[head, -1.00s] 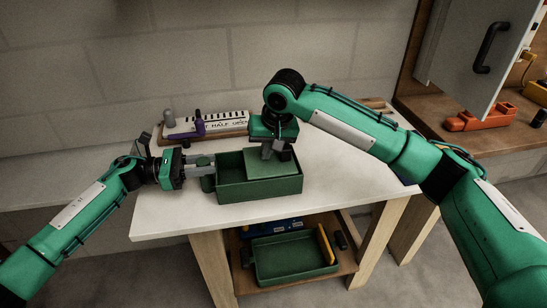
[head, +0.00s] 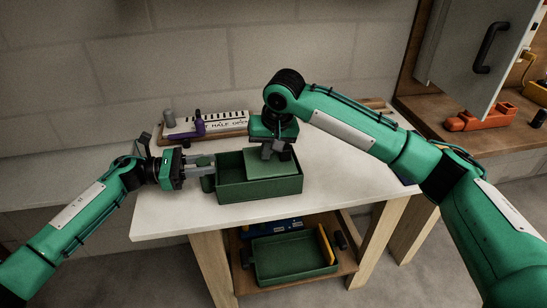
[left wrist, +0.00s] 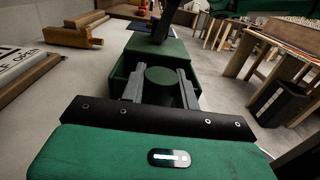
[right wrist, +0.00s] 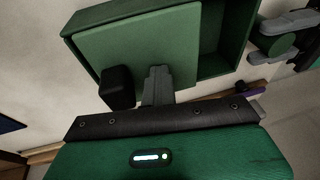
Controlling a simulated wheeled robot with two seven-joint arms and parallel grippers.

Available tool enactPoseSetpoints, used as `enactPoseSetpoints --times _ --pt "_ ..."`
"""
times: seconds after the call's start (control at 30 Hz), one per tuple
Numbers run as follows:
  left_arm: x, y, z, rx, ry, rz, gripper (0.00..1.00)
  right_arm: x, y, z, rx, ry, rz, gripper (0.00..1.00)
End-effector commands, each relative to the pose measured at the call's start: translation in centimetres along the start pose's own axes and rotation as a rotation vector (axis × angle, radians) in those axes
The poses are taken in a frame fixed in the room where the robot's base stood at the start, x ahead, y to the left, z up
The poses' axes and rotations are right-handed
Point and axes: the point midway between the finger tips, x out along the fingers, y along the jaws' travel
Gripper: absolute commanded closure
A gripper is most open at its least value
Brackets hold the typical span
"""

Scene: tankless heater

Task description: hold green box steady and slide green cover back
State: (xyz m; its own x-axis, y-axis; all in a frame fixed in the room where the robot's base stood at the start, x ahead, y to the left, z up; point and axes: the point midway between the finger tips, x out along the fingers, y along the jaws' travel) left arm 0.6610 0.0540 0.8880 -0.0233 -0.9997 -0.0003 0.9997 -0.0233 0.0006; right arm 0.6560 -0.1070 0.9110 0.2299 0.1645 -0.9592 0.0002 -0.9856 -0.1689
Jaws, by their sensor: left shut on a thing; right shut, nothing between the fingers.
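The green box (head: 262,188) stands on the white tabletop, its left part open. The green cover (head: 272,163) lies over its right part; it also shows in the right wrist view (right wrist: 145,45). My left gripper (head: 205,168) is shut on the round green handle (left wrist: 160,80) at the box's left end. My right gripper (head: 267,155) is shut and empty, pointing down at the cover. In the right wrist view its fingers (right wrist: 157,80) reach the cover's edge, beside a black knob (right wrist: 117,87). I cannot tell whether they touch the cover or the knob.
Behind the box lie a marked white board (head: 220,122) and a purple clamp-like piece (head: 200,127). A green tray (head: 295,262) sits on the shelf below. A grey cabinet (head: 460,45) stands at the right.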

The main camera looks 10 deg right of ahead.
Motion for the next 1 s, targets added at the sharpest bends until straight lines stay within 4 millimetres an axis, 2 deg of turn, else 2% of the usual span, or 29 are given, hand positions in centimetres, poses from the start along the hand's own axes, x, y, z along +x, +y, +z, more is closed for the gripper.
enactPoseSetpoints --times 0.03,0.47,0.73,1.0 --pt "0.0 -0.1 -0.1 0.000 0.000 -0.002 1.00 0.4 0.1 0.2 0.000 -0.008 0.004 1.00" --pt "0.0 -0.1 0.0 0.000 -0.001 -0.002 1.00 0.5 0.2 0.2 0.001 -0.009 0.005 1.00" --pt "0.0 0.0 0.0 0.000 -0.001 -0.002 1.00 0.3 1.4 0.2 0.001 -0.009 0.006 1.00" --pt "0.0 0.0 0.0 0.001 -0.001 -0.002 1.00 0.4 0.8 0.3 -0.001 -0.010 0.005 1.00"
